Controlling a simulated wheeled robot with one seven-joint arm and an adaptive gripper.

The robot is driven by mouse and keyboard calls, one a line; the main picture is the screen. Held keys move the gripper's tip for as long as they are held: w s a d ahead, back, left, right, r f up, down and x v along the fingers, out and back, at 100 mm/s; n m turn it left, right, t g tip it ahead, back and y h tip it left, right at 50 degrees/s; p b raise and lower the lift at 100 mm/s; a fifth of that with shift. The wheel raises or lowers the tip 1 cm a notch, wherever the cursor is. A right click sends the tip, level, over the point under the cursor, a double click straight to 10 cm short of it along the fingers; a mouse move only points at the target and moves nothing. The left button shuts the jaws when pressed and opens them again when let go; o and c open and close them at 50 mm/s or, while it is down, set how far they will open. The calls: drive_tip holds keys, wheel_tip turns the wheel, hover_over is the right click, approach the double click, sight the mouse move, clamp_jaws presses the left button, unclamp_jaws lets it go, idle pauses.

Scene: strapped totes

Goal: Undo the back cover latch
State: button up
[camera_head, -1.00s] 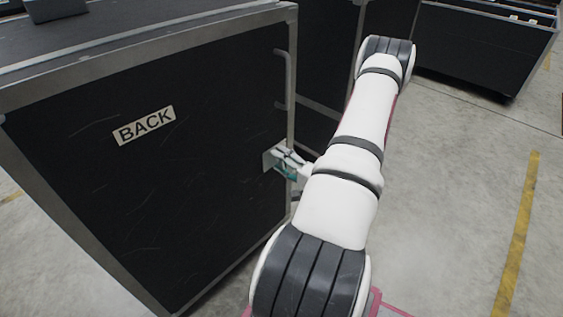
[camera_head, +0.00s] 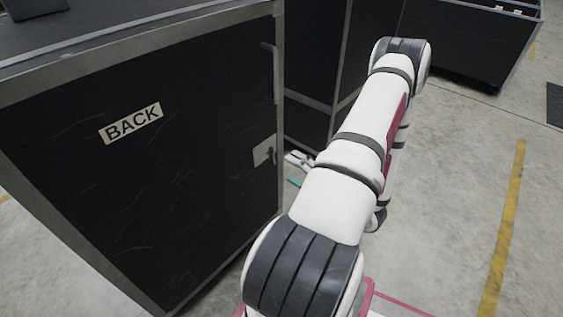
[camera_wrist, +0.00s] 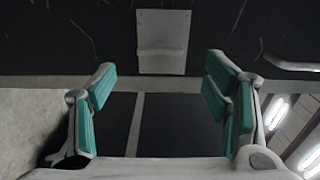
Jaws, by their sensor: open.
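The black back cover (camera_head: 180,190) carries a white "BACK" label (camera_head: 131,123) and stands upright in its metal frame. A light metal latch plate (camera_head: 264,151) sits near the cover's right edge, with a small dark part on it. In the wrist view the latch plate (camera_wrist: 162,25) is at top centre, with a ledge across it; I cannot tell the latch's exact position. My gripper (camera_wrist: 161,85) is open and empty, its teal pads either side of the plate's line and apart from it. In the head view my gripper (camera_head: 297,169) is right of the cover's edge, partly hidden by my arm.
A grey bar handle (camera_head: 273,72) is above the latch on the cover's right edge; a metal handle also shows in the wrist view (camera_wrist: 290,65). Another black tote (camera_head: 308,110) stands behind. A further one (camera_head: 470,45) is at upper right.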

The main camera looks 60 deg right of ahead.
drive_tip(key=shift+v, duration=1.55)
